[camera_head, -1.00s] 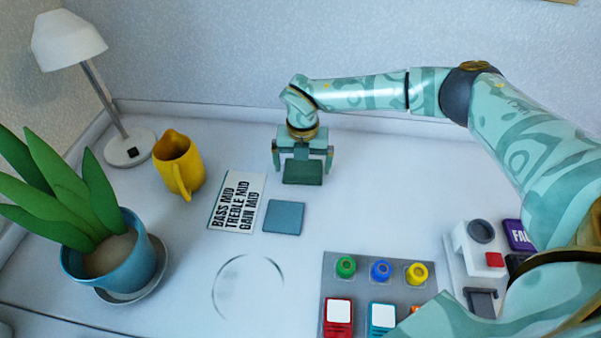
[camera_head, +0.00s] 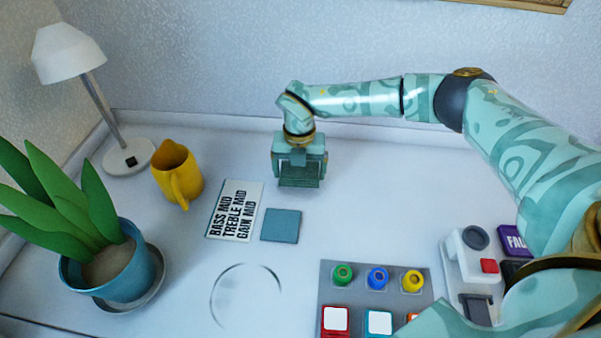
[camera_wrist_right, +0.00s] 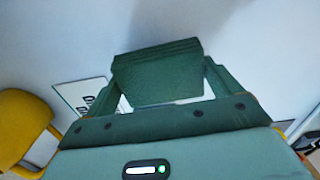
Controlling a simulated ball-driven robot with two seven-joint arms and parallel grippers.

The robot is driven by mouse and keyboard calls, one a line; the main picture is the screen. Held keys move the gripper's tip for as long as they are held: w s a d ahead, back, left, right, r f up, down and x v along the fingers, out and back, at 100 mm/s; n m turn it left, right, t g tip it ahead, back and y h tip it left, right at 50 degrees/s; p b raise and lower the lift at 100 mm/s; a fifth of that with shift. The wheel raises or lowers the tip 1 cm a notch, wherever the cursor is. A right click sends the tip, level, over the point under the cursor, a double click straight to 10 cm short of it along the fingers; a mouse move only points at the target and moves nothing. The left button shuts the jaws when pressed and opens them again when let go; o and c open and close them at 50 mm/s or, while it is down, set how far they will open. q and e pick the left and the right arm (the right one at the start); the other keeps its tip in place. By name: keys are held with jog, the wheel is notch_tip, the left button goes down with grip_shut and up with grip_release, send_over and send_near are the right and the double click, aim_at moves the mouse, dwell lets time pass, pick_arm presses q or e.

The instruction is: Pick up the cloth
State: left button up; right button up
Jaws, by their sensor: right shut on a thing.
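The cloth (camera_head: 301,181) is a dark green, folded, rectangular piece at the back middle of the white table. My right gripper (camera_head: 300,172) reaches down over it from above and is shut on it. In the right wrist view the folded cloth (camera_wrist_right: 158,72) sits between the fingers of the right gripper (camera_wrist_right: 160,84), with its layered edge at the top. Whether it touches the table is hard to tell. My left gripper is not in view.
A teal square (camera_head: 281,225) and a lettered card (camera_head: 235,210) lie left of the cloth. A yellow jug (camera_head: 178,175), lamp (camera_head: 129,158) and potted plant (camera_head: 125,270) stand left. A grey button panel (camera_head: 350,299) is in front. A faint ring (camera_head: 246,295) marks the table.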

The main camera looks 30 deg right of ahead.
pick_arm(q)
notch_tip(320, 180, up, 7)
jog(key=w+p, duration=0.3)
jog(key=p, duration=0.4)
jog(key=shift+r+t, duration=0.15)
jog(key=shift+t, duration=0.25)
pick_arm(e)
jog(key=s+a+r, duration=0.5)
jog(key=s+r, duration=0.5)
jog(key=s, duration=0.3)
jog(key=shift+r, duration=0.35)
